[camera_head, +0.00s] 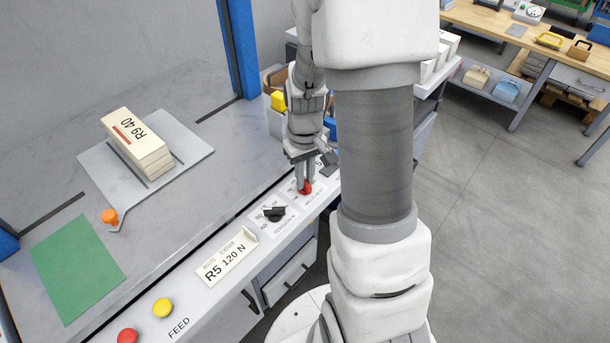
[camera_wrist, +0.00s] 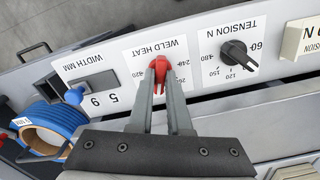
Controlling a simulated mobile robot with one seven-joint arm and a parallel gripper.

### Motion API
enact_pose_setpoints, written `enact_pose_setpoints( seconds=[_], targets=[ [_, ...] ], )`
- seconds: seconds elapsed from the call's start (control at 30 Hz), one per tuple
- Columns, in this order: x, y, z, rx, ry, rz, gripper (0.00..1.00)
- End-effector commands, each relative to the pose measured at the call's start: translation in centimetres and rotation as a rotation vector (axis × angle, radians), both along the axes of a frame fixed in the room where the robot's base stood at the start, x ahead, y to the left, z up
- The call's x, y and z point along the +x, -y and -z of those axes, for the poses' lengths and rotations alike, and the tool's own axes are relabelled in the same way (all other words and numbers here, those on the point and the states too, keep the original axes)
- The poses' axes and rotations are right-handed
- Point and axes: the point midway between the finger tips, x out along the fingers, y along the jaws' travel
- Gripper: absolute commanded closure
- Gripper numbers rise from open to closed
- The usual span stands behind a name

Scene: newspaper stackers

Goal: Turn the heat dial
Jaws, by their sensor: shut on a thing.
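The heat dial (camera_wrist: 160,66) is a red knob on a white plate marked WELD HEAT, with numbers around it, in the wrist view. In the head view the red dial (camera_head: 305,187) sits on the front panel, partly hidden by the fingers. My gripper (camera_wrist: 163,82) has its two grey fingers on either side of the red knob and is shut on it. In the head view my gripper (camera_head: 305,182) reaches down to the panel from above. The dial's exact setting is partly covered by the fingers.
A black tension dial (camera_head: 273,213) is beside the red one. The width control (camera_wrist: 92,88) and a blue roll (camera_wrist: 50,125) lie to the other side. A bundle (camera_head: 138,144) rests on a grey plate. Yellow (camera_head: 162,307) and red (camera_head: 128,336) buttons are near the front.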

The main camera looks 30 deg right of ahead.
Motion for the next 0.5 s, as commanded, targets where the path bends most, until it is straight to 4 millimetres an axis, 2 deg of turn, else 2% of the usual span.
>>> enact_pose_setpoints(
  seconds=[0.3,0.5],
  targets=[
    [0.07,0.00,-0.16,0.000,0.002,0.248,1.00],
    [0.07,-0.01,-0.13,0.000,0.001,0.355,1.00]
  ],
)
